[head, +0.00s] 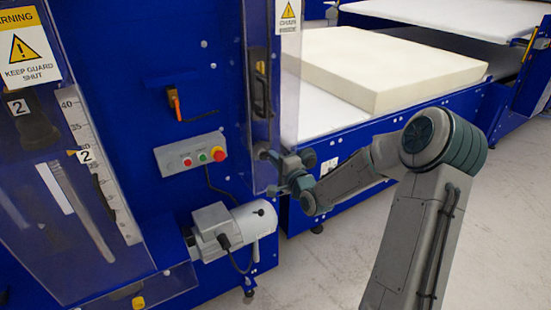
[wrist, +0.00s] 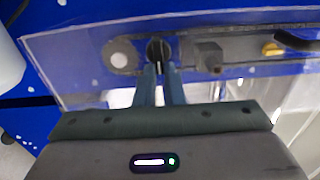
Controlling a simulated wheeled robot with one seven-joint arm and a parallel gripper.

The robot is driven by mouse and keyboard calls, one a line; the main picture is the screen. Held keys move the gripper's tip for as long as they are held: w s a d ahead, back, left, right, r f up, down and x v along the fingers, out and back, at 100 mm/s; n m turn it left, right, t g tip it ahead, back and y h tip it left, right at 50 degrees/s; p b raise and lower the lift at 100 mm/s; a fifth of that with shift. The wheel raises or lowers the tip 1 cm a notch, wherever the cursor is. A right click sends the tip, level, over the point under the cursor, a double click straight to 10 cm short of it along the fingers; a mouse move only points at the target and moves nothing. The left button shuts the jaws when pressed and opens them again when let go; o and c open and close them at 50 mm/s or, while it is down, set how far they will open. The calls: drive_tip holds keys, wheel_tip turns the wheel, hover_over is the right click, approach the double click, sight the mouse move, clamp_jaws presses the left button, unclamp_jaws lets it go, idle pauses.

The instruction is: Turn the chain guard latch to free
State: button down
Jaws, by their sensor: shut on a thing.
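The chain guard (head: 290,95) is a tall clear cover on the blue machine, with a yellow warning sign at its top. In the wrist view the clear guard (wrist: 75,65) spans the picture. The latch (wrist: 157,48) is a small dark round knob, partly hidden by my fingers. My gripper (wrist: 159,68) is shut on the latch, with both fingertips at its near side. In the head view my gripper (head: 270,158) is at the lower part of the guard, and the latch cannot be made out there.
A pale disc (wrist: 121,55) and a grey block (wrist: 208,57) flank the latch. A button box (head: 190,154) and a grey motor (head: 232,228) are left of my gripper. A foam block (head: 375,68) lies on the conveyor behind. Open floor is at the right.

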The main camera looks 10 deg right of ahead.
idle(0.3)
drive_tip(key=c, duration=1.5)
unclamp_jaws()
drive_tip(key=shift+s, duration=0.1)
drive_tip(key=b+v, duration=0.1)
drive_tip(key=v, duration=1.2)
drive_tip(key=shift+s+d+b, duration=0.15)
drive_tip(key=shift+s+b, duration=0.1)
drive_tip(key=shift+b, duration=0.05)
